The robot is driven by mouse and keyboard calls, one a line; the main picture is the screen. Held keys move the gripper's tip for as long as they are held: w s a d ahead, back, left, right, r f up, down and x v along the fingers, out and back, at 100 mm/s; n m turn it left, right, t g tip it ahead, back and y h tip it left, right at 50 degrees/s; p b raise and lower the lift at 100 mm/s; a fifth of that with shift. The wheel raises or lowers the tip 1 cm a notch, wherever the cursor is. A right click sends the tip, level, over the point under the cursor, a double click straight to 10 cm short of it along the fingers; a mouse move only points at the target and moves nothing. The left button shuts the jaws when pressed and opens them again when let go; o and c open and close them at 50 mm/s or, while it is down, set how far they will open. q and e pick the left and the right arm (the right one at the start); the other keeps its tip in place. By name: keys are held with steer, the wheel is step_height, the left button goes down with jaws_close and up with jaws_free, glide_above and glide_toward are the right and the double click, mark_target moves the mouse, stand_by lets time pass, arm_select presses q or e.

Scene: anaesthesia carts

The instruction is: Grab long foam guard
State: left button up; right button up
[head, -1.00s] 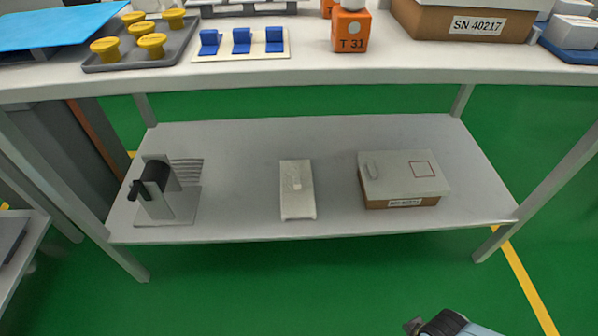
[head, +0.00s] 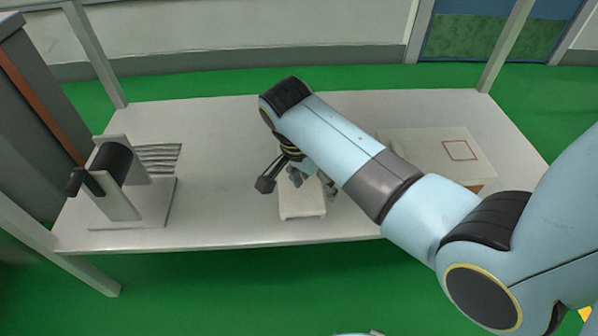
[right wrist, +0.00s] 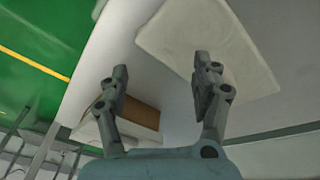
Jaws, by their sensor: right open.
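A pale, off-white oblong block (head: 302,207), which looks like the foam guard, lies flat on the grey lower shelf (head: 220,200). My right gripper (head: 297,182) is over its far part in the head view, and the arm and fingers hide some of it. In the right wrist view the block (right wrist: 205,35) shows large, beyond the fingertips. My right gripper (right wrist: 162,70) is open there, with nothing between its fingers. One finger overlaps the block's edge in the picture; I cannot tell whether they touch. My left gripper is out of view.
A cardboard box with a pale lid and red square outline (head: 460,150) stands right of the block, partly behind my arm. It also shows in the right wrist view (right wrist: 140,112). A stand with a black roller (head: 112,160) is at the left. The shelf between stand and block is clear.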

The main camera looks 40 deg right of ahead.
steer(key=w+a+r+m+g+h+b, duration=0.1)
steer(key=w+r+m+g, duration=0.1)
steer(key=w+r+m, duration=0.65)
steer(key=f, duration=0.1)
steer(key=w+f+b, duration=0.1)
steer(key=f, duration=0.1)
steer(key=d+f+b, duration=0.1)
steer(key=f, duration=0.1)
steer(key=shift+w+f, duration=0.1)
steer(key=shift+w, duration=0.05)
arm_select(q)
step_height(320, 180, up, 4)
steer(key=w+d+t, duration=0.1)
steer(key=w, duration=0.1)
arm_select(e)
steer(key=shift+d+f, duration=0.1)
steer(key=shift+f, duration=0.3)
steer(key=b+x, duration=0.3)
steer(key=shift+s+f, duration=0.25)
steer(key=shift+s, duration=0.1)
steer(key=shift+s+d+f+b, duration=0.15)
steer(key=shift+f+b, duration=0.2)
steer(key=shift+f, duration=0.3)
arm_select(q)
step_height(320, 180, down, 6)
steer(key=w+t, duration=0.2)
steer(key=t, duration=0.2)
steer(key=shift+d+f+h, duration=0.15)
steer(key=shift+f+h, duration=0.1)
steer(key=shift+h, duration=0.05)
